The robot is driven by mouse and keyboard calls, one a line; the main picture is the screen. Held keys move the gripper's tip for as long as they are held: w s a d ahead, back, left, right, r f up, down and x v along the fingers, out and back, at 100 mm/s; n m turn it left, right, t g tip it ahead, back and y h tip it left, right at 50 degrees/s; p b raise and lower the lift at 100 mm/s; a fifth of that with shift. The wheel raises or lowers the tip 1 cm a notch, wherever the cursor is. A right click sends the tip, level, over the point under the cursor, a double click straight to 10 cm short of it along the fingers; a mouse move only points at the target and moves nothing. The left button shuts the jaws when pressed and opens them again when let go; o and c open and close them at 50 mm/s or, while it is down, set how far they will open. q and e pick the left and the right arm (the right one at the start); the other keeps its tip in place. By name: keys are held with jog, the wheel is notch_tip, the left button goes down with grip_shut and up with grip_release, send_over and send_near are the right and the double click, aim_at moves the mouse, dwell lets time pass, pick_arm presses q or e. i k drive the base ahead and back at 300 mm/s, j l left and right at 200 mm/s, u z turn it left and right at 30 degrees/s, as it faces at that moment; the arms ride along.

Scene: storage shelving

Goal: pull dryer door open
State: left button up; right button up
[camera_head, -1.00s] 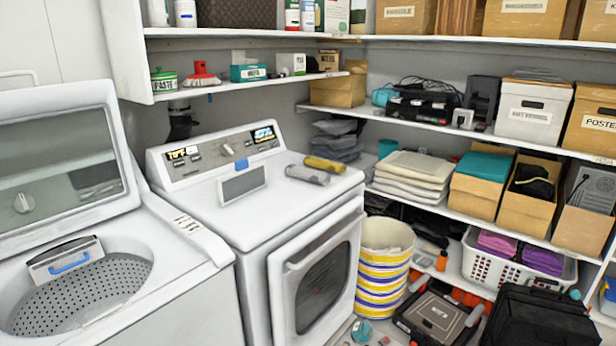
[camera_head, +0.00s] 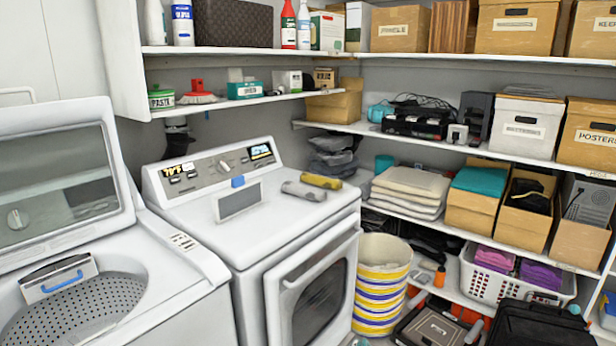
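The white dryer (camera_head: 247,237) stands in the middle left of the head view, with a control panel (camera_head: 218,168) along its back. Its front door (camera_head: 318,291) has a dark window and a pale frame, and looks shut. A long pale handle bar (camera_head: 320,259) runs along the door's upper edge. The lower part of the door is cut off by the bottom of the picture. Neither of my grippers is in view.
An open top-loading washer (camera_head: 107,269) stands left of the dryer. A striped basket (camera_head: 381,281) stands on the floor just right of the dryer door. A black case (camera_head: 540,325) lies at lower right. Shelves with boxes (camera_head: 527,127) line the back and right.

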aim_at(311, 294)
jog(key=i+l+u, duration=0.35)
jog(key=i+l, duration=0.2)
jog(key=i, duration=0.5)
jog(key=i+l+u, duration=0.4)
jog(key=i+l, duration=0.45)
jog(key=k+l, duration=0.2)
jog(key=l, duration=0.15)
